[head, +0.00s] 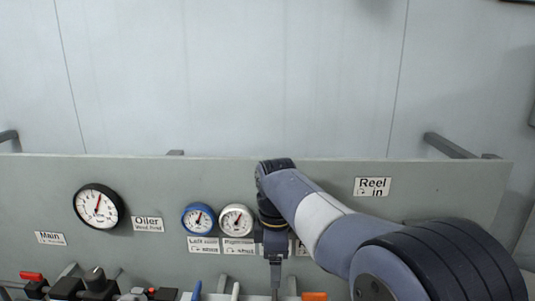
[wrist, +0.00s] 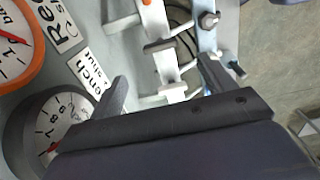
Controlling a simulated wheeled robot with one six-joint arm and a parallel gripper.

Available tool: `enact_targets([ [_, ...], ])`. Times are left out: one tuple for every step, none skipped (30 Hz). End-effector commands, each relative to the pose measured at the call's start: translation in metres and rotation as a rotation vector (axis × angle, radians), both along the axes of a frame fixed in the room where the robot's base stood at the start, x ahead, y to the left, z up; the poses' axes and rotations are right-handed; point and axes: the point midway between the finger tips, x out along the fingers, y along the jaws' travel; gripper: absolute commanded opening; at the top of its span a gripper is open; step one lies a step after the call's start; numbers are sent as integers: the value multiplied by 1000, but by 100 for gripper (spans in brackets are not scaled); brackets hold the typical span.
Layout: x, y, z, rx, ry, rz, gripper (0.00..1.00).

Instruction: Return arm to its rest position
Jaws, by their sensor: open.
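My arm (head: 320,218) reaches from the lower right across the front of a grey-green panel (head: 300,176) in the head view. My gripper (head: 275,285) hangs down at the panel, right of the white gauge (head: 236,220). In the wrist view my gripper (wrist: 162,68) has its two fingers spread wide apart. Nothing is held between them. Metal fittings with white, clamp-like parts (wrist: 172,92) lie beyond the fingers; I cannot tell how far. My arm hides part of the panel and its labels.
The panel carries a black gauge (head: 98,207), a blue gauge (head: 198,218) and a "Reel in" label (head: 372,187). Levers and knobs, including a red handle (head: 31,276) and an orange one (head: 314,296), line the bottom. Grey brackets (head: 450,146) stick out behind. The wall above is clear.

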Motion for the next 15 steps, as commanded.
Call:
enact_targets([
  [1, 0, 11, 1, -4, 0, 78],
  [1, 0, 17, 2, -4, 0, 78],
  [-1, 0, 7, -2, 6, 0, 78],
  [-1, 0, 0, -2, 7, 0, 78],
  [-1, 0, -7, -2, 6, 0, 78],
  [-1, 0, -15, -2, 6, 0, 78],
  [-1, 0, -20, -2, 6, 0, 78],
  [-1, 0, -27, -2, 6, 0, 78],
  [-1, 0, -35, -2, 6, 0, 78],
  [-1, 0, -41, -2, 7, -1, 78],
  [-1, 0, -47, -2, 6, -1, 78],
  [-1, 0, -55, -2, 6, -1, 78],
  [-1, 0, -61, -2, 6, -1, 78],
  [-1, 0, -67, -2, 6, -1, 78],
  [-1, -1, -75, -3, 7, -1, 78],
])
